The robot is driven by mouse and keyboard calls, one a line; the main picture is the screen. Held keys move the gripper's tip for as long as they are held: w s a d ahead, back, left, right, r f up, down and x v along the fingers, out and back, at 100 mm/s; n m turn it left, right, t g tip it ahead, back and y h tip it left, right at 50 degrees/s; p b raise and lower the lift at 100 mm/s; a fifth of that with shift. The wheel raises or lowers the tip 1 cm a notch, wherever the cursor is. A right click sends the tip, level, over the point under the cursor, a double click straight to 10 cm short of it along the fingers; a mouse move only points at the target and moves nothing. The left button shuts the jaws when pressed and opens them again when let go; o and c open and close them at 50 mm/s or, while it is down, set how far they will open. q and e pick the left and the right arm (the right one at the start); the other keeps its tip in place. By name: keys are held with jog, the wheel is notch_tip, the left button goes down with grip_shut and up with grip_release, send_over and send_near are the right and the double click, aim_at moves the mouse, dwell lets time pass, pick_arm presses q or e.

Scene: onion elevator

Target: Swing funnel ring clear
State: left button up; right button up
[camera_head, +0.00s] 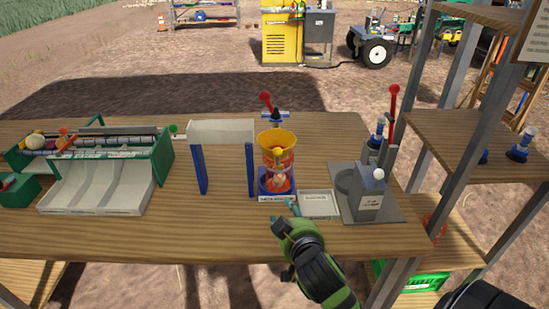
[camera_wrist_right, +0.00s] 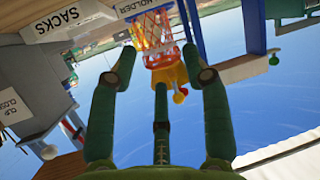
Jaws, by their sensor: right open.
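The yellow funnel ring (camera_head: 265,139) sits on top of an orange net sack (camera_head: 277,181) in the blue holder (camera_head: 263,184), near the middle of the table. My right gripper (camera_head: 283,212) is low at the table's front, just in front of the holder, open and empty. In the right wrist view, which is upside down, its fingers (camera_wrist_right: 163,72) are spread. The net (camera_wrist_right: 152,30) and yellow funnel (camera_wrist_right: 170,74) show between and beyond them, with no contact visible. My left gripper is out of view.
A white sacks tray (camera_head: 319,204) lies right of the holder, beside the grey clip closer (camera_head: 370,205). A white chute (camera_head: 221,131) on blue legs stands to the left. A green sorting machine (camera_head: 160,162) is further left.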

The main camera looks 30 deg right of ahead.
aim_at(279, 154)
jog(key=w+d+r+t+h, duration=0.25)
jog(key=w+r+t, duration=0.2)
jog(key=r, duration=0.55)
jog(key=shift+y, duration=0.45)
jog(key=x, duration=0.2)
jog(key=p+x, duration=0.1)
jog(key=x, duration=0.3)
jog(key=shift+w+d+f, duration=0.15)
jog(key=shift+w+f, duration=0.15)
jog(key=shift+w, duration=0.1)
grip_shut()
